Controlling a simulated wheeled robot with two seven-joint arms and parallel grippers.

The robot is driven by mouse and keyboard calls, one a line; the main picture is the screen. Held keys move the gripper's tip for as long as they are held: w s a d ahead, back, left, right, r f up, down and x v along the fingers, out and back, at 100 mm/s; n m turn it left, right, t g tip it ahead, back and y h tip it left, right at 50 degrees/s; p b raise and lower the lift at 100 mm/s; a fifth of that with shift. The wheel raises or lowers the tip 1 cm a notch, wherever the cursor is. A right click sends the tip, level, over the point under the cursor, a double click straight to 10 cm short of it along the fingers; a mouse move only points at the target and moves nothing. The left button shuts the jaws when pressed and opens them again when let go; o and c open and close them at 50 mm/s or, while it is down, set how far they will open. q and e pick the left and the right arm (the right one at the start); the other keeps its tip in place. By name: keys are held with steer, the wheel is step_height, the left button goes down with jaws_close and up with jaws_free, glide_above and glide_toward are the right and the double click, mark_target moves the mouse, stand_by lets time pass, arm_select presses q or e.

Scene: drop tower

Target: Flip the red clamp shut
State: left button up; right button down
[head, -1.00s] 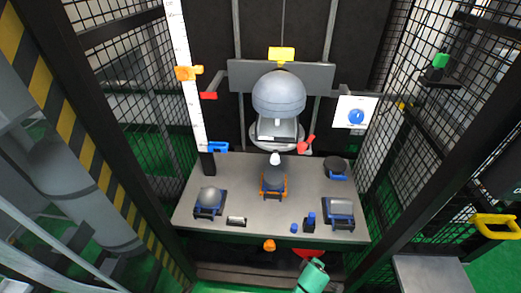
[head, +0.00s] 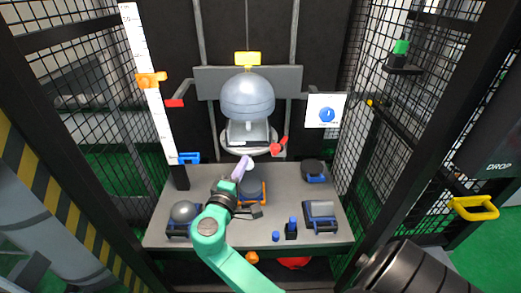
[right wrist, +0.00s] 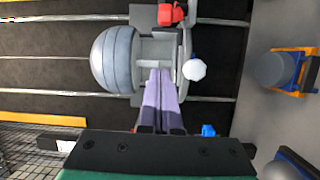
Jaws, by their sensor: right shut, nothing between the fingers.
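The red clamp (head: 279,146) has a lever with a rounded end. It sticks out at the right side of the bracket under the grey dome (head: 248,97). In the right wrist view the red clamp (right wrist: 171,14) is at the top edge, beside the dome's bracket. My right gripper (head: 244,162), with lilac fingers, is shut and empty, below and left of the clamp in the head view. In the wrist view its fingertips (right wrist: 161,72) overlap the bracket, apart from the clamp in the picture. My left gripper is not in view.
A grey table (head: 220,232) holds a grey ball on a blue stand (head: 183,212), an orange-framed holder (head: 254,191), and blue-based pieces at right. A white ruler (head: 150,80) stands at left. A white dial card (head: 325,111) is at right. Mesh walls flank the space.

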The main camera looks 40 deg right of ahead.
mark_target(276, 148)
steer(key=shift+d, duration=0.1)
steer(key=p+x, duration=0.1)
steer(key=x, duration=0.8)
steer(key=shift+w+d+r+p, duration=0.1)
steer(key=shift+w+p, duration=0.05)
steer(key=shift+p, duration=0.25)
steer(key=s, duration=0.1)
steer(key=s+d+p, duration=0.1)
steer(key=s, duration=0.1)
steer(key=shift+s+d+f, duration=0.25)
steer(key=shift+s, duration=0.05)
